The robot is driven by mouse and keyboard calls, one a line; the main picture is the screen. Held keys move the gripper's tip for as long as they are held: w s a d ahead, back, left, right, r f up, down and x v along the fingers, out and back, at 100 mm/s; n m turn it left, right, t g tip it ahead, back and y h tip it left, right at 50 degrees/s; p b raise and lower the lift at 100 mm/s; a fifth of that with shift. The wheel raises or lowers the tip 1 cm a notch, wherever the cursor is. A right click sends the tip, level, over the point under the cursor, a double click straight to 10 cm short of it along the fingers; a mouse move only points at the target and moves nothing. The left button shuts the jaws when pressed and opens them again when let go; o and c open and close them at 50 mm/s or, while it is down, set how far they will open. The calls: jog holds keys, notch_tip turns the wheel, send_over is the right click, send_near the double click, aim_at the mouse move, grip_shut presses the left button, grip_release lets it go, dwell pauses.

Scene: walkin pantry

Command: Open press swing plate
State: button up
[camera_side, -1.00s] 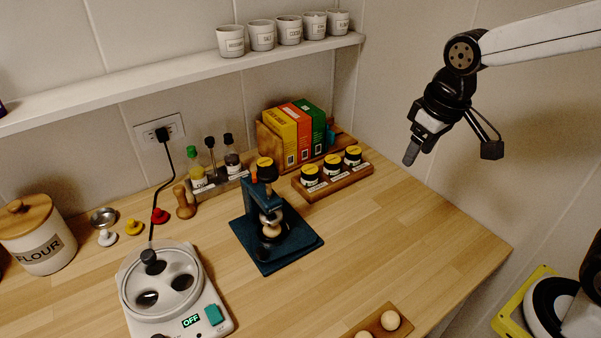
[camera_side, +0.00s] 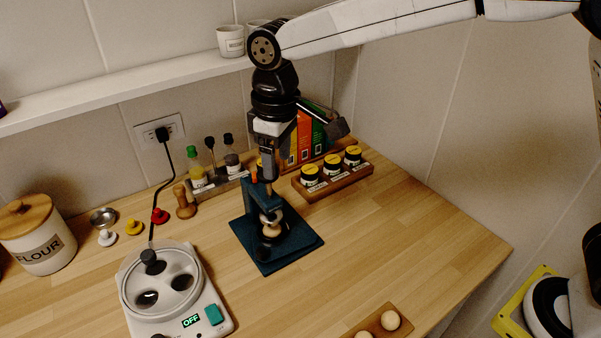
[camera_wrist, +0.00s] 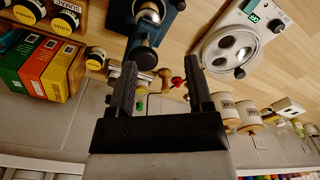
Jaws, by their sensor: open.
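The dark blue press (camera_side: 275,240) stands upright on its square base on the wooden counter, with a pale ball and a metal part in its middle. My gripper (camera_side: 268,180) points down just above the top of the press and partly covers it. In the wrist view my gripper (camera_wrist: 160,68) has its two dark fingers apart with nothing held between them. The press (camera_wrist: 168,18) is beyond the fingertips there, with a dark round knob (camera_wrist: 144,57) close to the left finger. I cannot tell whether any finger touches the press, and the swing plate is hard to make out.
A white cooker (camera_side: 172,290) reading OFF stands front left. Yellow-lidded jars (camera_side: 333,165) sit in a wooden rack right of the press. Boxes (camera_side: 317,135) and bottles (camera_side: 198,175) stand behind. A wooden tray (camera_side: 370,328) holds balls.

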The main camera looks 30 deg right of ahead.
jog(key=a+f+n, duration=0.1)
jog(key=a, duration=0.4)
send_over(260, 250)
notch_tip(260, 250, down, 10)
jog(key=shift+f, duration=0.6)
jog(key=shift+f, duration=3.85)
grip_shut()
